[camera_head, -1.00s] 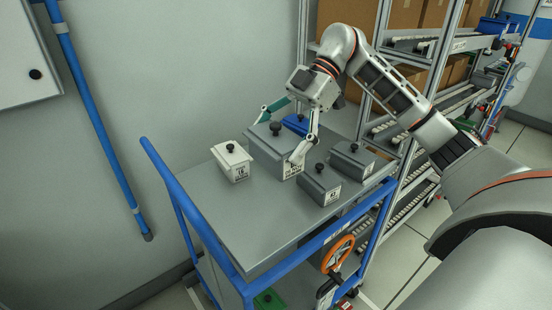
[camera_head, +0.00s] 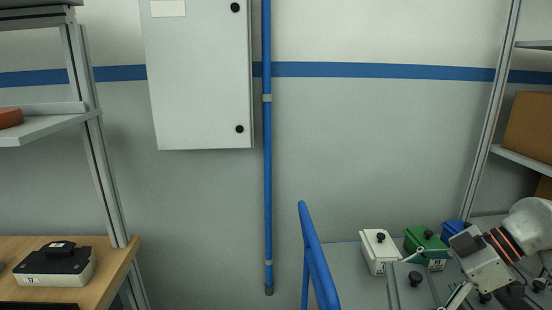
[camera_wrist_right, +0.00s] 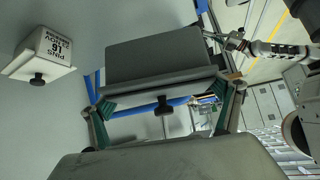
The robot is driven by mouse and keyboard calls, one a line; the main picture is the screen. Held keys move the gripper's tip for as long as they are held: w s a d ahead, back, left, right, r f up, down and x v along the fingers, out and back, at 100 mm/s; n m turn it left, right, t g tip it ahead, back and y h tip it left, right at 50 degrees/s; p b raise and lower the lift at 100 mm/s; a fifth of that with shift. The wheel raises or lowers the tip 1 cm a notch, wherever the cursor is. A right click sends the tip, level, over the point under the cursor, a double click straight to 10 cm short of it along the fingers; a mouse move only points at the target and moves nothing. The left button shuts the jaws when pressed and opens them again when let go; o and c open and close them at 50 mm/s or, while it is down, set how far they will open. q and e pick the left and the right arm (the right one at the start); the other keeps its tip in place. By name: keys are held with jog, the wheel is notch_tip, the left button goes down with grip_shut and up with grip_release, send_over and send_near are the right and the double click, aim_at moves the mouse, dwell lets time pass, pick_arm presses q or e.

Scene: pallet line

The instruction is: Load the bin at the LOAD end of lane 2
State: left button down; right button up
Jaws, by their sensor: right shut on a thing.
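My right gripper (camera_head: 432,277) is shut on a large grey bin (camera_head: 403,289) with a black knob at the lower right of the head view. The right wrist view shows the bin (camera_wrist_right: 155,55) between both green-padded fingers, its knob facing the camera. I cannot tell whether it is clear of the cart top. What looks like my left gripper (camera_wrist_right: 228,40) shows small at the upper right of the wrist view; its jaw state is unclear. No lane 2 or LOAD label is readable now.
A white bin (camera_head: 379,250), a green bin (camera_head: 427,246) and a blue bin (camera_head: 453,229) stand close around the held bin. The cart's blue handle (camera_head: 317,262) rises left of them. A wooden bench (camera_head: 110,258) is at left. A rack post (camera_head: 490,110) stands at right.

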aim_at(403, 309)
jog(key=s+a+f+m+t, duration=0.1)
jog(key=s+a+f+m, duration=0.1)
jog(key=f, duration=0.1)
jog(key=shift+m+t+h, duration=0.3)
jog(key=shift+t, duration=0.1)
jog(key=shift+s+a+f+m+t+h, duration=0.15)
jog(key=shift+s+m+t+h, duration=0.1)
jog(key=shift+m, duration=0.15)
jog(key=shift+s+d+f+m+t+h, duration=0.15)
jog(key=shift+m+t, duration=0.1)
jog(key=shift+m, duration=0.15)
jog(key=shift+a, duration=0.1)
jog(key=shift+w+r, duration=0.1)
